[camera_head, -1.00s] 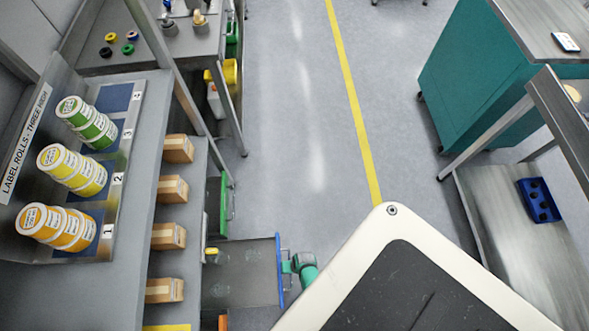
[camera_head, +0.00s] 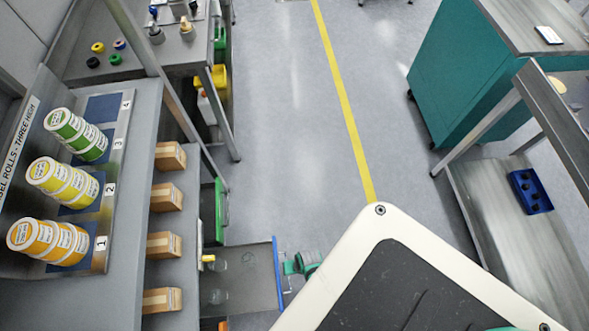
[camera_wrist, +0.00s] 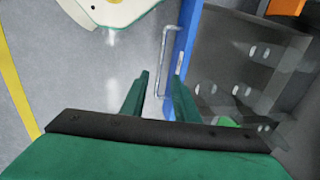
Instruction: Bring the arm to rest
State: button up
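My gripper (camera_wrist: 161,92) is green; in the wrist view its two fingers stand apart with nothing clamped between them. A silver bar handle (camera_wrist: 164,60) on a blue drawer front (camera_wrist: 186,45) shows between and beyond the fingertips; I cannot tell whether they touch it. In the head view part of my gripper (camera_head: 293,266) is beside the blue front edge (camera_head: 279,272) of the pulled-out grey drawer (camera_head: 248,275). Clear, glass-like items lie at the drawer's left side. Most of my arm is hidden in the head view.
A shelf with label rolls (camera_head: 62,182) and several cardboard boxes (camera_head: 164,197) stands left. A teal cabinet (camera_head: 465,80) and a metal rack with a blue tray (camera_head: 530,190) stand right. Grey floor with a yellow line (camera_head: 345,110) is clear between them.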

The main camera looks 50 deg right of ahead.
dwell(0.5)
jog(key=a+r+n+t, duration=0.2)
jog(key=a+r+t, duration=0.2)
jog(key=r, duration=1.2)
jog(key=w+a+r+n+t+h, duration=0.1)
jog(key=a+r+n+t, duration=0.2)
jog(key=r, duration=1.4)
jog(key=a+r+n+t, duration=0.3)
jog(key=a+r+t, duration=0.3)
jog(key=r, duration=1.1)
jog(key=shift+w+t+h, duration=0.3)
jog(key=shift+w+t, duration=0.1)
jog(key=shift+t, duration=0.1)
jog(key=shift+a, duration=0.1)
